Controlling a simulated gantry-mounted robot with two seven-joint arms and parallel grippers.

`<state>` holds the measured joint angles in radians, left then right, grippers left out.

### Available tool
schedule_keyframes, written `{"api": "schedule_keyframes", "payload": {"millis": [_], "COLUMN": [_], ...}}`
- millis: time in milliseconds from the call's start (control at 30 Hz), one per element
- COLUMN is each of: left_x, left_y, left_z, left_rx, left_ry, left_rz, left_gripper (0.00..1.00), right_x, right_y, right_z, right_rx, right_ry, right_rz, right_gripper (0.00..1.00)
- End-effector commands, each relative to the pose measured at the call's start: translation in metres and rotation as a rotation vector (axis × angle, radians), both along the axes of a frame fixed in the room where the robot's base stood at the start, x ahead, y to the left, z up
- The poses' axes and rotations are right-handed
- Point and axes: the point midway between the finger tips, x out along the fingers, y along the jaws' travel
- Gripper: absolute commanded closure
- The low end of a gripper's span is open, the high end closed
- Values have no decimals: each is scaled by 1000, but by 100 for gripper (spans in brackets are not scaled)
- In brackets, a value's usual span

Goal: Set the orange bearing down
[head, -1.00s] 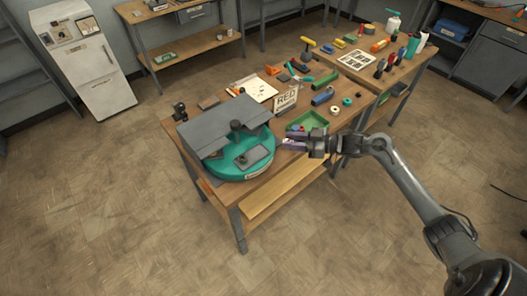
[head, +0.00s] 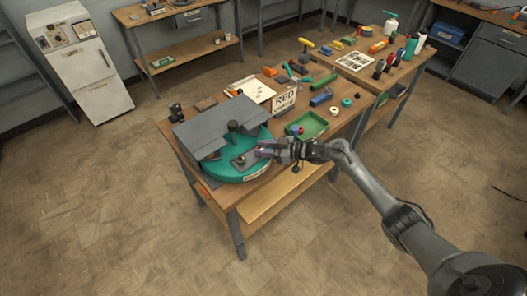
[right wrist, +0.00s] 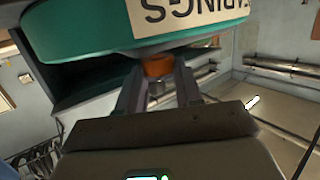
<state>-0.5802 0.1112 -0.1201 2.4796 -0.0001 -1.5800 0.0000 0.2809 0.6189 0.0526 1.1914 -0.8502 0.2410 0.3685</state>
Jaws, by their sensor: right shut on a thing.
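The orange bearing (right wrist: 157,66) is between the fingertips of my right gripper (right wrist: 158,85) in the right wrist view. The gripper is shut on it. A silvery part shows just below it between the fingers. In the head view the right gripper (head: 266,150) is over the right side of the teal round stand (head: 222,170), close to a small grey plate on it. The bearing is too small to make out there. In the right wrist view, the stand's teal rim (right wrist: 75,30) with an upside-down label ending in "INGS" fills the top. My left gripper is not in view.
A grey angled cover (head: 205,128) and a dark knob stand over the turntable's back. A green tray (head: 314,126) is right of the gripper. Several tools and parts lie further back on the bench.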

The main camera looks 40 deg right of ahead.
Motion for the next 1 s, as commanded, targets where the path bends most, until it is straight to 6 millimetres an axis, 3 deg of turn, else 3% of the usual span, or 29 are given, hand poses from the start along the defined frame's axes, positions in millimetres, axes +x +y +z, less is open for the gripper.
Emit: {"api": "schedule_keyframes", "payload": {"millis": [100,500,533,700,1000], "left_x": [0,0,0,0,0], "left_y": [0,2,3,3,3], "left_z": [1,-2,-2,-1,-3], "left_rx": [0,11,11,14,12], "left_ry": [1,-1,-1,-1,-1], "left_rz": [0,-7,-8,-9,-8], "left_gripper": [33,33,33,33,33], "right_x": [0,0,0,0,0], "right_y": [0,0,0,0,0], "right_z": [-9,-15,-15,-15,-16], "right_rx": [1,-1,-1,-1,-1], "right_ry": [0,-1,-1,1,1], "right_rz": [0,-1,-1,0,0], "right_gripper": [100,100,64,40,40]}}
